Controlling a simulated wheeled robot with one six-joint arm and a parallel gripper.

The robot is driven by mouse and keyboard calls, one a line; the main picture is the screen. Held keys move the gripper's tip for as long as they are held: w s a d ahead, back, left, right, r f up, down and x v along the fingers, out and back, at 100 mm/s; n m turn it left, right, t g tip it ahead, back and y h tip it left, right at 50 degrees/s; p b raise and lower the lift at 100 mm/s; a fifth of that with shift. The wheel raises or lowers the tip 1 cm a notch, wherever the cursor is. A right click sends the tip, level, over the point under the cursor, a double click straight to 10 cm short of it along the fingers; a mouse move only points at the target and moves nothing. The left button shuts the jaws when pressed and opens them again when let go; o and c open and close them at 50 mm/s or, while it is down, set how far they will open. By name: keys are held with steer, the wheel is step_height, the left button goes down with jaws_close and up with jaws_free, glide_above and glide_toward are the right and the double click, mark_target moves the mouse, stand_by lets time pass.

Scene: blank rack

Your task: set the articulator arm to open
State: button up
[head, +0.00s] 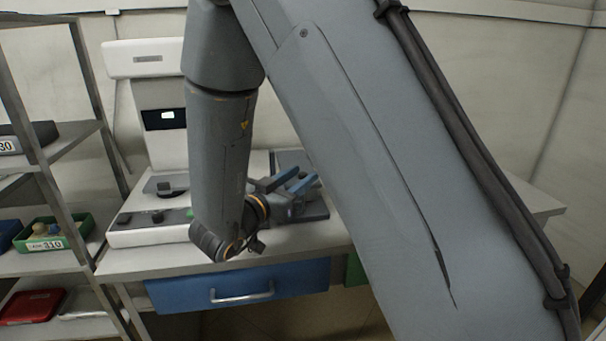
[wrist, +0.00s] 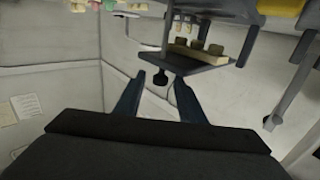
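My gripper (head: 287,182) is above the right part of the bench in the head view, with its two blue fingers apart. In the wrist view my gripper (wrist: 158,92) shows its fingers spread with nothing clasped between them. A dark plate (wrist: 205,57) carrying a pale strip with several grey-brown lumps is beyond the fingertips; it may be part of the articulator, but I cannot tell for sure. A small dark knob (wrist: 160,80) shows between the fingertips, and contact cannot be told. In the head view my arm hides much of the bench, and the articulator arm's position cannot be made out.
A white machine (head: 160,120) with a small screen stands at the bench's back left. A blue drawer (head: 240,287) is under the worktop. A metal rack (head: 72,170) at left holds a green bin (head: 55,245) and a red box (head: 32,306). The worktop's right end is bare.

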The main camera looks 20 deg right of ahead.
steer(key=shift+x, duration=0.8)
jaws_close()
steer(key=shift+r, duration=0.1)
